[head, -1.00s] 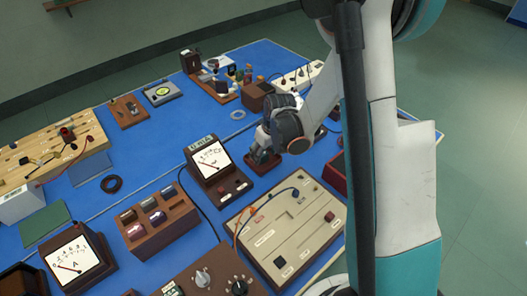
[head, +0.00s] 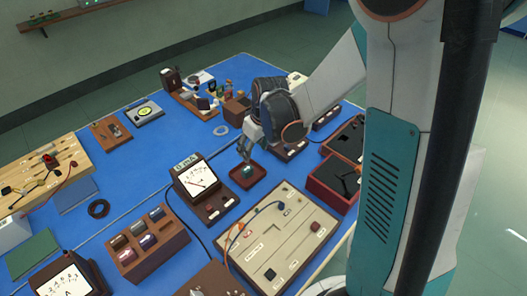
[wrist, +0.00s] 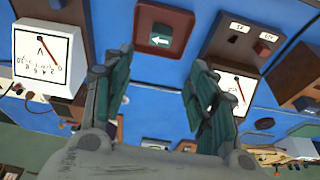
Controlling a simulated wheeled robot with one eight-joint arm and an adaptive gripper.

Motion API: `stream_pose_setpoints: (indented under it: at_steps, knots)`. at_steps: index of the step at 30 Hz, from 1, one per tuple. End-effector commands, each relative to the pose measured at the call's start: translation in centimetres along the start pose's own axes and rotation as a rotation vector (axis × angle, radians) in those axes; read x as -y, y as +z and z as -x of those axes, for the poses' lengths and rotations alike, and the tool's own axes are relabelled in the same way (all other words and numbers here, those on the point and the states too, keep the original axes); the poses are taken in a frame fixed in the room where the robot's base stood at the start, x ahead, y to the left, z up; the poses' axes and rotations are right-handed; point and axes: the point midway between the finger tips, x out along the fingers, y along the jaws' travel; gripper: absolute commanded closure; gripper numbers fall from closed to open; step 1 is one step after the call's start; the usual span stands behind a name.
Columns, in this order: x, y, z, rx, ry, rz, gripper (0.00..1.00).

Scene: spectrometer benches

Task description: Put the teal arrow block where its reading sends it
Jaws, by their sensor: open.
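The teal arrow block (head: 248,171) lies in a small dark-red square tray (head: 262,178) on the blue bench. In the wrist view the block (wrist: 160,40) shows its teal face with a white arrow pointing left, inside the tray (wrist: 143,30). My gripper (head: 246,152) is over the tray's far side, above and apart from the block. In the wrist view its fingers (wrist: 157,78) are spread with nothing between them. A meter (head: 195,178) with a white dial and needle stands left of the tray; its reading is too small to tell.
A brown rack (head: 150,262) with several filled compartments stands front left. A beige panel (head: 300,235) with a blue cable lies in front of the tray. Two red-walled boxes (head: 322,190) with dark insides stand at right.

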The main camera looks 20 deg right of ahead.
Motion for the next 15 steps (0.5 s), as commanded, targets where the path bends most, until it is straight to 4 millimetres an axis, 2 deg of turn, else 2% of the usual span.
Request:
stream_pose_setpoints:
  at_steps: [8, 15]
  knots:
    - [1.4, 0.9, 6.0, -0.05, 0.041, -0.064, 0.47]
    - [2.9, 2.4, 10.9, -0.103, 0.076, -0.123, 0.47]
